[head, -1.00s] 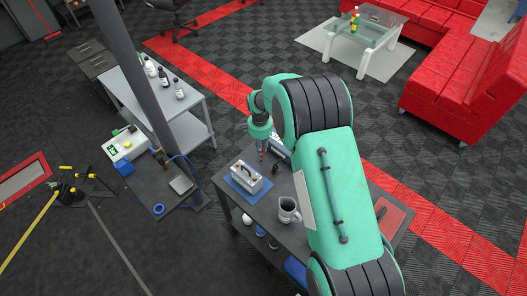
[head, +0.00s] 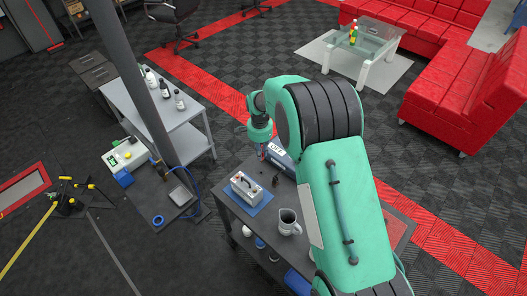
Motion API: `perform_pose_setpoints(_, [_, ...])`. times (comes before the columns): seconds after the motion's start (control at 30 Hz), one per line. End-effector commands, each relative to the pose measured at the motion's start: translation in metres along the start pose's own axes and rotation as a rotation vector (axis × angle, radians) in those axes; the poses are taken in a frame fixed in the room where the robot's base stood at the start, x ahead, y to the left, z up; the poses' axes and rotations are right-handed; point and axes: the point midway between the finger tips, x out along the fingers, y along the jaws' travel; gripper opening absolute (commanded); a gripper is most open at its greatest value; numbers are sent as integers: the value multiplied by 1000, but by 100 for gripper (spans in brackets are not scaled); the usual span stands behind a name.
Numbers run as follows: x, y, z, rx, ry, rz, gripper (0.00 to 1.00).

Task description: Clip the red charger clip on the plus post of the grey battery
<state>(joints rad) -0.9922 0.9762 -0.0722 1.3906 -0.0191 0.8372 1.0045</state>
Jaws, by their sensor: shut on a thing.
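The grey battery (head: 244,188) stands upright on a blue mat (head: 262,204) at the left end of the dark table. A small red mark shows on its top, and its posts are too small to tell apart. My gripper (head: 263,154) hangs pointing down above the table's back edge, behind the battery and apart from it. Its jaws are shut on the red charger clip, seen only as a small red spot between the fingertips. A small dark thing (head: 275,182), possibly the black clip, lies right of the battery.
A blue-grey box (head: 281,157) with a white label stands close right of my gripper, partly hidden by my arm. A grey jug (head: 288,223) stands at the front of the table. A dark post (head: 145,85) and a side bench (head: 165,195) are to the left.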

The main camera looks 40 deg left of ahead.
Motion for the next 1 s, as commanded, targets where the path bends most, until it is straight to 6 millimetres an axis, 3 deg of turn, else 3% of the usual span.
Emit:
perform_pose_setpoints(0.37, [-9,-3,12,0,1,-2,0])
perform_pose_setpoints(1.0, [-66,-16,118,8,-1,-5,0])
